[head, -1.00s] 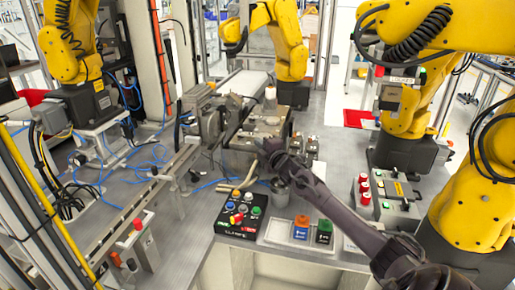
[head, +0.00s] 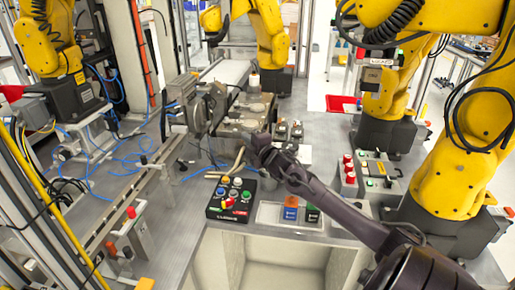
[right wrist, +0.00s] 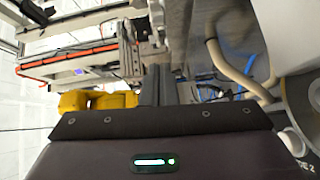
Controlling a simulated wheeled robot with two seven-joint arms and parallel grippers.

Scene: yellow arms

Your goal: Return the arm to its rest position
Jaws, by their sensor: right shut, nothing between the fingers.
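My right arm, dark purple-grey, comes in from the bottom right of the head view and reaches over the front of the grey worktable (head: 180,215). Its gripper (head: 262,146) is near the front of the metal fixture, above the table, behind the control box. The right wrist view shows the gripper's dark fingers (right wrist: 160,86) closed together, with nothing seen between them. Whether the gripper touches the fixture cannot be told. My left arm and gripper are not in view.
A black button box (head: 232,200) and a tray with blue and green blocks (head: 290,215) stand at the table's front edge. A grey box with red buttons (head: 368,177) is to the right. Several yellow robot arms (head: 470,150) surround the table. Pale bent tubes (right wrist: 232,68) lie close by.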

